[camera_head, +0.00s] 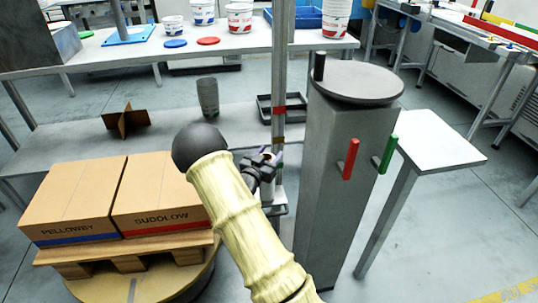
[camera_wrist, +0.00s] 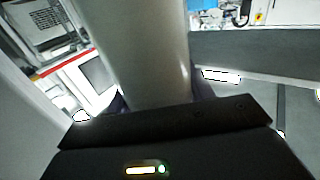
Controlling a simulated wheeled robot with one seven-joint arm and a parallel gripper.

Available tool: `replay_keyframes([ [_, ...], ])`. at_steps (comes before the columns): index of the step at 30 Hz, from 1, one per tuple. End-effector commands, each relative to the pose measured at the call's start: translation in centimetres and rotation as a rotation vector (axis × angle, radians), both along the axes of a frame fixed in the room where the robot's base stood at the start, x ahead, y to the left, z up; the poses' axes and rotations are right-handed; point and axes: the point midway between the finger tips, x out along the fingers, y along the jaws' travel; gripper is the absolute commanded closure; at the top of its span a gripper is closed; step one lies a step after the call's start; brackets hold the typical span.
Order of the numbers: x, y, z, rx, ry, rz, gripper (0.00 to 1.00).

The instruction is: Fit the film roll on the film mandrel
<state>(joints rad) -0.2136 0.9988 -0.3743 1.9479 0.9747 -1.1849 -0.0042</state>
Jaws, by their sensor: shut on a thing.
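The film roll (camera_wrist: 145,45) is a pale grey, smooth cylinder that fills the upper middle of the wrist view. My gripper (camera_wrist: 150,105) is shut on it, and the dark gripper body hides its near end. In the head view my gripper (camera_head: 264,168) is beside the upright metal mast (camera_head: 283,75), and little of the roll shows behind my arm. The film mandrel is not clearly visible. A small plate (camera_head: 281,209) sits low by the mast, just below my gripper. I cannot tell whether the roll touches anything there.
Two cartons (camera_head: 75,198) stand on a wooden pallet (camera_head: 125,258) over a round turntable at left. A grey pedestal (camera_head: 330,190) with a round top, black peg and red and green handles stands close at right. A bench (camera_head: 110,50) with tubs is behind.

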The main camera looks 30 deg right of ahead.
Motion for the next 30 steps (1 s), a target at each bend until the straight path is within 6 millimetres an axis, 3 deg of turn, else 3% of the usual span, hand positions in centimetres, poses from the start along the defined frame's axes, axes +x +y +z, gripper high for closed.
replay_keyframes([
  [6, 0.0, 0.0, -0.4, -0.001, -0.002, 0.000, 0.98],
  [7, 0.0, 0.0, -0.4, -0.001, -0.002, 0.000, 0.46],
  [11, 0.0, 0.0, -0.4, -0.001, -0.002, 0.000, 0.22],
  [23, -0.3, 0.5, -0.4, 0.001, 0.001, 0.001, 0.22],
  [30, -2.4, 3.4, -0.3, 0.002, 0.003, 0.003, 0.22],
])
